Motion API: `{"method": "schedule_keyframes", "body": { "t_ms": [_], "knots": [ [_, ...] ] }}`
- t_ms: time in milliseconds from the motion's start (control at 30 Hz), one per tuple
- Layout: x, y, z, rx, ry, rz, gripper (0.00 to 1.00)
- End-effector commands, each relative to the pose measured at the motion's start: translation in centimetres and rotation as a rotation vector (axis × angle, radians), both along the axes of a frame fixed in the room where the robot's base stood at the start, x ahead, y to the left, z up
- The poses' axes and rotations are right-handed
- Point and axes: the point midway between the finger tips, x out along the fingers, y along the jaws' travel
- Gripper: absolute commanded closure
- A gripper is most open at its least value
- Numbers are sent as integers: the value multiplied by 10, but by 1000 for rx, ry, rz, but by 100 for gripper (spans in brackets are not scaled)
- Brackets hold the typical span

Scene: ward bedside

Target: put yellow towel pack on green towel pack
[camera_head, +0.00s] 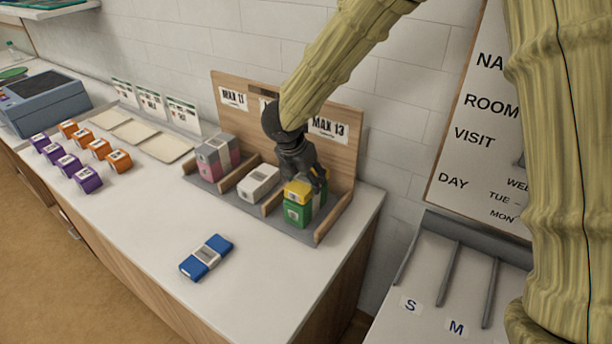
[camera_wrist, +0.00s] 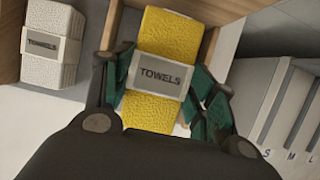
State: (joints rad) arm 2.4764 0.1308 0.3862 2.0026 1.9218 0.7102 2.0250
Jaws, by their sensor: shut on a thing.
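The yellow towel pack (camera_head: 297,192) is in the right compartment of the wooden rack, directly above the green towel pack (camera_head: 298,214). My gripper (camera_head: 306,180) reaches down from above and is shut on the yellow pack. In the wrist view the yellow pack (camera_wrist: 165,102) with its grey TOWELS band lies between my dark fingers (camera_wrist: 163,90). The green pack stands on the rack floor with its front face showing. Whether the yellow pack rests fully on the green one, I cannot tell.
A white towel pack (camera_head: 259,183) lies in the middle compartment, and pink and grey packs (camera_head: 217,157) fill the left one. Wooden dividers (camera_head: 279,201) flank the right compartment. A blue pack (camera_head: 206,257) lies on the open counter in front.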

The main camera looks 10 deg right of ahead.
Motion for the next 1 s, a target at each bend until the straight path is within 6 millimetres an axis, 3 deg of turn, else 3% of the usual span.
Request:
{"method": "schedule_keyframes", "body": {
  "t_ms": [467, 500, 600, 1000],
  "knots": [
    [0, 0, -12, 1, -1, 0, 68],
    [0, 1, -10, 1, -1, 0, 36],
    [0, 1, -10, 1, -1, 0, 22],
    [0, 0, -7, 1, -1, 0, 22]
  ]
}}
